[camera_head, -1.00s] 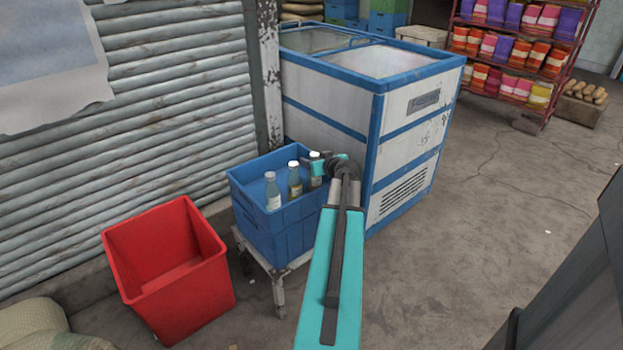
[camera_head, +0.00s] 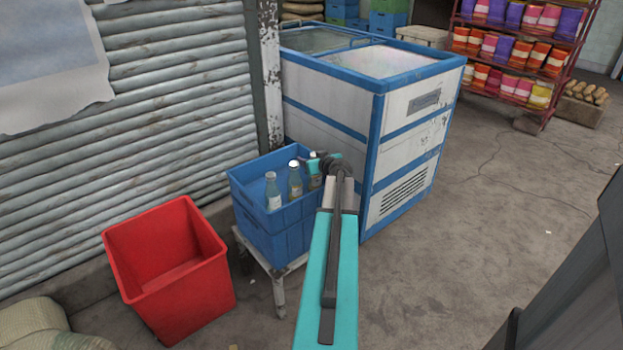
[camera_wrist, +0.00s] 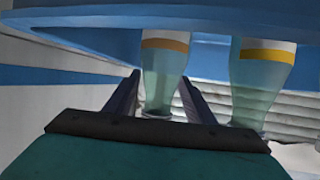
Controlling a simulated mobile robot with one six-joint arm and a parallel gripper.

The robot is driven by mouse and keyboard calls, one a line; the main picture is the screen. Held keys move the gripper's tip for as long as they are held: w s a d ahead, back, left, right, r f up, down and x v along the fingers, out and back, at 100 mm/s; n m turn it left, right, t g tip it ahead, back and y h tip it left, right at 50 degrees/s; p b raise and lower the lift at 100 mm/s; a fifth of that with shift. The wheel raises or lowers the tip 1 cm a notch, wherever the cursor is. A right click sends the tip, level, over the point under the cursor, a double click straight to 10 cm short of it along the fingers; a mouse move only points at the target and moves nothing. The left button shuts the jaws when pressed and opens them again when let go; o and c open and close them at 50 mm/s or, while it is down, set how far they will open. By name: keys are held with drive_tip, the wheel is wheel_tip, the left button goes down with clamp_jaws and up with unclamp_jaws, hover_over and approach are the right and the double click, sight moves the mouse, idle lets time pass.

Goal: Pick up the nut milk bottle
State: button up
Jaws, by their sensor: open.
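Several pale green glass bottles stand in a blue crate (camera_head: 282,232): a left bottle (camera_head: 273,192), a middle bottle (camera_head: 295,182) and a right bottle (camera_head: 314,182) partly hidden by my gripper (camera_head: 317,163). No label can be read in the head view. In the wrist view, my gripper (camera_wrist: 160,77) is open, with its dark fingers on either side of an orange-banded bottle (camera_wrist: 163,85). That bottle appears neck down there; contact cannot be told. A yellow-banded bottle (camera_wrist: 262,85) is to the right, outside the fingers. Which one is nut milk is unclear.
The crate stands on a small wheeled stand (camera_head: 279,284). A blue and white chest freezer (camera_head: 405,150) is close on the right. A red bin (camera_head: 170,270) is at the left, with a corrugated wall (camera_head: 120,150) behind. Bare floor lies at the right.

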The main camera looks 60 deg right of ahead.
drive_tip(key=shift+w, duration=0.1)
drive_tip(key=shift+c, duration=0.5)
drive_tip(key=shift+f, duration=0.1)
clamp_jaws()
